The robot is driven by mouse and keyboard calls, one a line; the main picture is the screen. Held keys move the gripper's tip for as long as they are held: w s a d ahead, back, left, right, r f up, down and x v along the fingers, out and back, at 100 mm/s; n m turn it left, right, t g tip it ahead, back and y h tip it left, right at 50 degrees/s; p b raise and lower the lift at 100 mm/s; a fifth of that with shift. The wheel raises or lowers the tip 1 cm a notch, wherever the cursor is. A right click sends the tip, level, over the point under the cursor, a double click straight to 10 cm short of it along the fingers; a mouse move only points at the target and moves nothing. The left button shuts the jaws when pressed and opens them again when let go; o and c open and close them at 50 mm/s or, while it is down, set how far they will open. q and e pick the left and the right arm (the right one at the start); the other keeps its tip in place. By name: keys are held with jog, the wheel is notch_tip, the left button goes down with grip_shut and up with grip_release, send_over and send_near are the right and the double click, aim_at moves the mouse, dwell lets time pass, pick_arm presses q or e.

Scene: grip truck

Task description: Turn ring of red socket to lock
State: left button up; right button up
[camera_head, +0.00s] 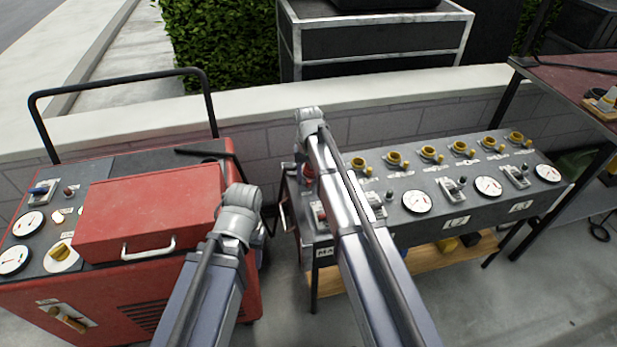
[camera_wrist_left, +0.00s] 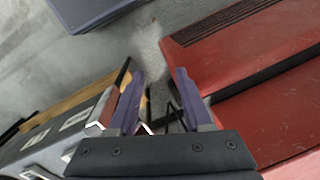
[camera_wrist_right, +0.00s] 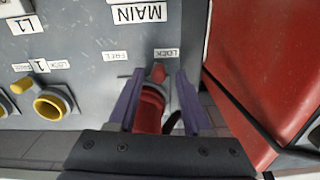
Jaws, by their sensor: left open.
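The red socket (camera_wrist_right: 150,108) on the grey panel shows in the right wrist view, with a small red tab (camera_wrist_right: 158,74) close to the LOCK label (camera_wrist_right: 165,53). The FREE label (camera_wrist_right: 115,56) is to the left. My right gripper (camera_wrist_right: 160,73) is open, one finger on each side of the socket; a gap shows at the right finger, and contact at the left one is unclear. In the head view the socket (camera_head: 308,174) is partly hidden by my right arm. My left gripper (camera_wrist_left: 161,72) is open and empty over the floor between panel and red machine.
A red machine (camera_head: 150,213) with gauges and a black handle stands left of the panel table (camera_head: 440,215). Several yellow sockets (camera_head: 393,158) line the panel's back. A low wall (camera_head: 400,100) runs behind. Bare floor (camera_head: 530,300) lies at the front right.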

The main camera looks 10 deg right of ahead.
aim_at(308, 180)
jog(key=shift+r, duration=0.15)
notch_tip(308, 180, up, 8)
jog(key=p, duration=0.8)
jog(key=shift+f, duration=0.2)
jog(key=s+a+r+n+p, duration=0.2)
jog(key=s+a+r+p, duration=0.2)
jog(key=s, duration=0.8)
jog(key=s+a+r+n+h+p, duration=0.1)
jog(key=s+a+r+n+p, duration=0.2)
jog(key=s, duration=0.9)
notch_tip(308, 180, up, 2)
jog(key=shift+s+a+p, duration=0.4)
jog(key=shift+a+p, duration=0.15)
jog(key=shift+p, duration=0.35)
